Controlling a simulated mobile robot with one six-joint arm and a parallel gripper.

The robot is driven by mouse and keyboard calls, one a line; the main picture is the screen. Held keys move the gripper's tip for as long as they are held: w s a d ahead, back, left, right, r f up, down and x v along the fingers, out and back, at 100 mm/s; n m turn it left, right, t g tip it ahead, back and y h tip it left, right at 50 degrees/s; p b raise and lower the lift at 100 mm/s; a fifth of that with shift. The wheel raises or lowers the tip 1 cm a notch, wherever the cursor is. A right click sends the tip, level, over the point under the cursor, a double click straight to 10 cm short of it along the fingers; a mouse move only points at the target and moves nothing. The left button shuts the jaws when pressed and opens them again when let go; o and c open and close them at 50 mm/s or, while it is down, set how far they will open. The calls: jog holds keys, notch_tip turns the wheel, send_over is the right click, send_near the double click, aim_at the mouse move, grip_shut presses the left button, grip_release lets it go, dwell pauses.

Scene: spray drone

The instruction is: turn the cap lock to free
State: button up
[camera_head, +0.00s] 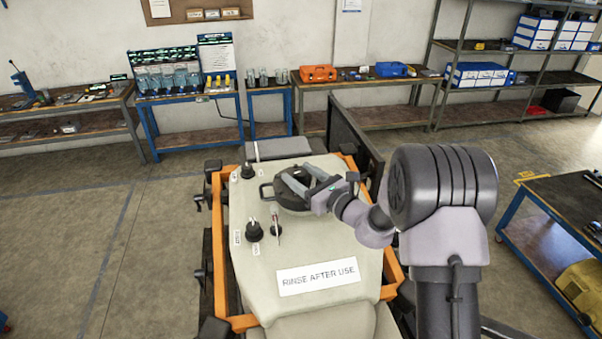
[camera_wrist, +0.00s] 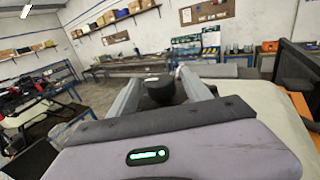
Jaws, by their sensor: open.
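A black round cap (camera_head: 290,199) with a loop handle at its left sits on top of the cream tank (camera_head: 330,245) in the head view. My gripper (camera_head: 296,171) is over this cap, with its two grey fingers spread and reaching away from me. In the wrist view, a black knob (camera_wrist: 158,90) shows between the fingers of my gripper (camera_wrist: 158,78). The fingers stand apart on either side of it, and I cannot tell whether they touch it. The cap's lock marking and its position are hidden or too small to read.
Two smaller black fittings stand on the tank, a rear one (camera_head: 247,171) and a front one (camera_head: 254,232) beside a thin upright lever (camera_head: 276,228). An orange frame (camera_head: 392,272) surrounds the tank. A dark panel (camera_head: 352,135) rises behind my gripper. A workbench (camera_head: 555,220) stands at right.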

jog(key=shift+c, duration=0.3)
grip_shut()
jog(key=shift+f, duration=0.1)
jog(key=shift+b, duration=0.4)
jog(key=n+g+y+b, duration=0.2)
jog(key=shift+d+f+g, duration=0.1)
jog(key=shift+f+g, duration=0.1)
jog(key=shift+g, duration=0.1)
jog(key=n+g+y+b, duration=0.2)
jog(key=g+b, duration=0.1)
jog(key=shift+n+y, duration=0.3)
jog(key=shift+n, duration=0.1)
jog(key=shift+r+n+g+y+b, duration=0.1)
jog(key=shift+n+g+y+b, duration=0.3)
jog(key=shift+n+g+b, duration=0.8)
jog(key=shift+r+n+g+y+b, duration=0.15)
jog(key=shift+n+g+y, duration=0.4)
jog(key=shift+g, duration=1.35)
jog(key=shift+n+g, duration=0.25)
jog(key=shift+g, duration=0.05)
